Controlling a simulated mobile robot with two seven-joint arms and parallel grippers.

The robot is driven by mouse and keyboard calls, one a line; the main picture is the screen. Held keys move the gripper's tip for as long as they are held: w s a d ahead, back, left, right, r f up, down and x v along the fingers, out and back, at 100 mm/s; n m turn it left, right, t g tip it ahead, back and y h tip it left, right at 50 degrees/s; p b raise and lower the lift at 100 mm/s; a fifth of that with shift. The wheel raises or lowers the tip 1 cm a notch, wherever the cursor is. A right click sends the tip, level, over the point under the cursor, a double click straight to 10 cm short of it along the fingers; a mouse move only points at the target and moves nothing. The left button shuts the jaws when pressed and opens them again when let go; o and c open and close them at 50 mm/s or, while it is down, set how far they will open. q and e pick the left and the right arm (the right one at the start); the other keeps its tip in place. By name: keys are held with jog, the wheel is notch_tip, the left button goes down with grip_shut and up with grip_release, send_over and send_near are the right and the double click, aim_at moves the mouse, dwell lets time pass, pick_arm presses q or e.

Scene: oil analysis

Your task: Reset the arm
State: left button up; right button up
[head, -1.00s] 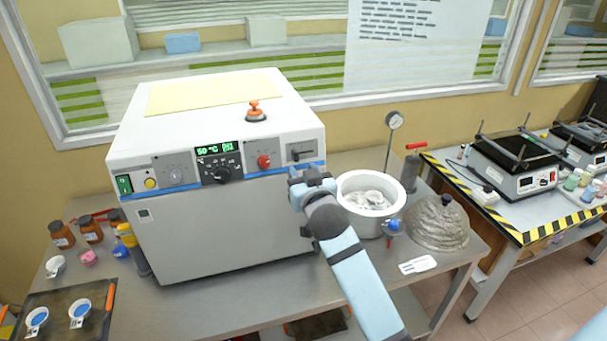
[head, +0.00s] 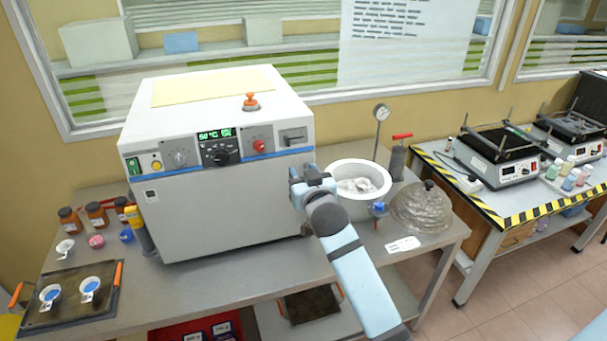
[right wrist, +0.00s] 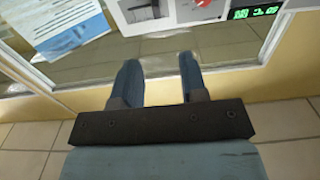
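My right arm reaches up from the bottom of the head view, and its gripper (head: 312,184) is in front of the right side of the white oven-like box (head: 225,215). In the right wrist view the two blue-grey fingers (right wrist: 160,80) stand apart with nothing between them. Behind the fingers are a window sill, a yellow wall and floor tiles. In the head view the fingertips are small and partly hidden by the wrist. My left gripper is in neither view.
A tray (head: 70,318) with two small cups lies at the left. Brown bottles (head: 97,214) stand behind it. A striped-edge table (head: 470,195) holds hot plates.

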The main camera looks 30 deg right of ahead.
jog(key=shift+w, duration=0.15)
jog(key=s+a+f+n+g+y, duration=0.1)
jog(key=s+a+f+n+y, duration=0.15)
jog(key=s+f, duration=0.5)
jog(key=s+a+f+n+g+y, duration=0.1)
jog(key=s+a+f+g, duration=0.2)
jog(key=f, duration=0.7)
jog(key=s+a+f+g+y, duration=0.1)
jog(key=s+a+f, duration=0.2)
jog(key=s+f, duration=0.3)
jog(key=s+a+f+n+g+y, duration=0.1)
jog(key=s+f, duration=0.6)
jog(key=s, duration=0.7)
jog(key=a+y, duration=0.1)
jog(key=a, duration=0.1)
jog(key=shift+a+f+g, duration=0.25)
jog(key=shift+a+g, duration=0.1)
jog(key=shift+g, duration=0.05)
